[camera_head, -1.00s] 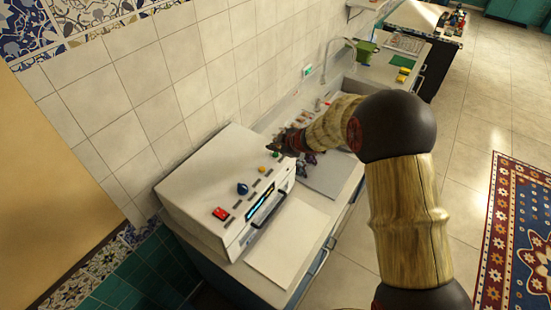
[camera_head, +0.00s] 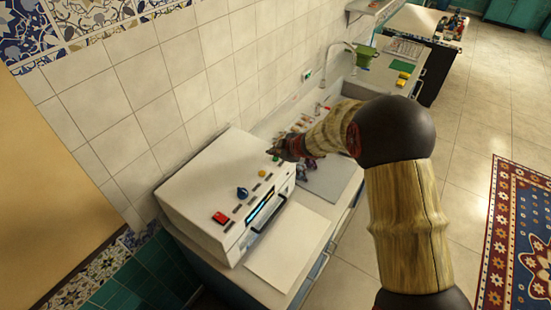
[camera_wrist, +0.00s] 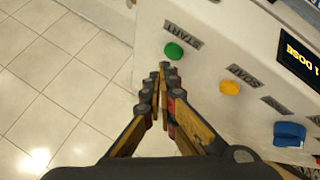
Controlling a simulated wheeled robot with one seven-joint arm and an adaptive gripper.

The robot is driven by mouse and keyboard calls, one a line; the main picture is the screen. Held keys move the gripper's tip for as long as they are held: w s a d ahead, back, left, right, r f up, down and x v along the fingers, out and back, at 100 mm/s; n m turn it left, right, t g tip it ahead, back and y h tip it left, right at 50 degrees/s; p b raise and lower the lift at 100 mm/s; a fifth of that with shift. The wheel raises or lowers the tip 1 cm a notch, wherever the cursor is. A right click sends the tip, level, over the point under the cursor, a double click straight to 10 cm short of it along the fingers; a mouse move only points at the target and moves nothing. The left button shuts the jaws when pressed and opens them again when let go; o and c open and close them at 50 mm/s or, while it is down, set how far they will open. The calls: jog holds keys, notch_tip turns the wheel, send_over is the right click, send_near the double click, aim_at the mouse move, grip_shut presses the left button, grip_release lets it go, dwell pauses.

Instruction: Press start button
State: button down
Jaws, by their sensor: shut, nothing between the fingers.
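The white machine (camera_head: 185,183) stands on the counter against the tiled wall. Its green button (camera_wrist: 173,51) sits beside a START label (camera_wrist: 184,35) in the wrist view. My gripper (camera_wrist: 163,67) is shut and empty, with its fingertips pointing at the green button and just short of it in the picture. I cannot tell whether they touch it. In the head view my gripper (camera_head: 276,150) is at the machine's far right end, right by the small green button (camera_head: 275,158).
A yellow button (camera_wrist: 230,88), a blue knob (camera_wrist: 289,133) and a display (camera_wrist: 300,60) are on the same panel. A red switch (camera_head: 219,217) is at its near end. A sink and tap (camera_head: 337,47) lie farther along the counter.

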aim_at(274, 159)
jog(key=shift+f, duration=0.1)
dwell(0.4)
jog(key=shift+f, duration=0.35)
jog(key=shift+f+b, duration=0.3)
jog(key=shift+f, duration=0.15)
dwell(0.9)
jog(key=shift+r, duration=0.15)
jog(key=shift+r+p, duration=0.75)
jog(key=shift+p, duration=0.3)
notch_tip(274, 159, up, 5)
jog(key=p, duration=0.5)
jog(key=shift+p, duration=0.3)
